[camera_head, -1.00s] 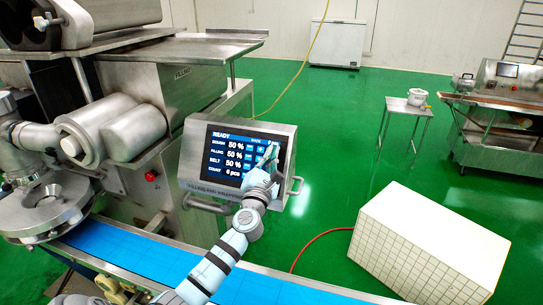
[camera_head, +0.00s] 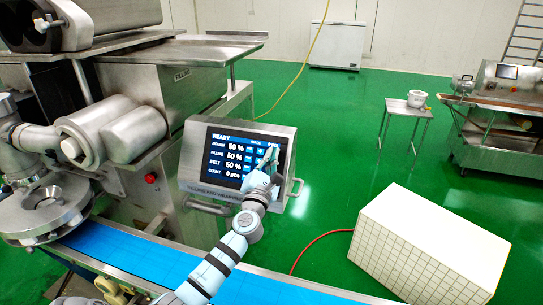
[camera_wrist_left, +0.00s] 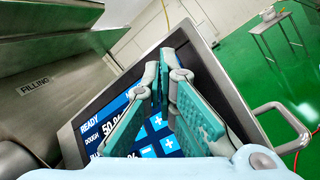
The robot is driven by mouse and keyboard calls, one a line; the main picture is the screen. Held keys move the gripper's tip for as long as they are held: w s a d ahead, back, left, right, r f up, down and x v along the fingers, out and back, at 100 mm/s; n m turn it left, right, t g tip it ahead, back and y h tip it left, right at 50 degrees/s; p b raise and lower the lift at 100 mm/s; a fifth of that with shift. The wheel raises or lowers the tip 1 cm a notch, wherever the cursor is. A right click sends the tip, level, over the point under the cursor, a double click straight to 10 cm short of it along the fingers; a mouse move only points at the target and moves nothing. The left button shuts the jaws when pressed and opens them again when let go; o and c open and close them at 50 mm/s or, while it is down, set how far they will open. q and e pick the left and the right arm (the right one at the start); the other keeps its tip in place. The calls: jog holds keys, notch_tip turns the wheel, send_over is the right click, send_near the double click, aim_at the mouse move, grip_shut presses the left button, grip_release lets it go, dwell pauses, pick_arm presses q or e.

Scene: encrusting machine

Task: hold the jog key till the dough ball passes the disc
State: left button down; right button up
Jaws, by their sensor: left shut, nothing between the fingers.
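The control panel (camera_head: 190,180) has a lit screen (camera_head: 226,156) that reads READY, with rows for dough, filling, belt and count. My left gripper (camera_head: 271,152) is shut and empty at the screen's right side, its fingers covering part of it. In the left wrist view the fingertips (camera_wrist_left: 164,58) lie over the screen's upper edge; I cannot tell whether they touch it. No jog key can be made out. A round metal disc-like part (camera_head: 20,218) sits at the left above the blue belt (camera_head: 140,252). No dough ball shows. My right gripper is not in view.
A yellow hose (camera_head: 306,62) hangs behind the panel. A handle (camera_head: 297,187) sticks out at the panel's right. A white tiled block (camera_head: 430,240) stands on the green floor at right, with a small table (camera_head: 408,106) farther back.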

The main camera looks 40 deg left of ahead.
pick_arm(q)
jog(key=shift+w+a+f, duration=0.1)
jog(key=shift+w+f, duration=0.15)
jog(key=shift+w, duration=0.1)
jog(key=shift+w+a+f+b, duration=0.1)
jog(key=shift+w+f+b, duration=0.1)
jog(key=shift+b, duration=0.3)
dwell(0.4)
jog(key=shift+r, duration=0.1)
dwell(3.6)
jog(key=shift+s+r+p, duration=0.25)
jog(key=shift+p, duration=0.3)
jog(key=shift+s+d+r+p, duration=0.15)
jog(key=shift+s+d+p, duration=0.05)
jog(key=shift+s+p, duration=0.1)
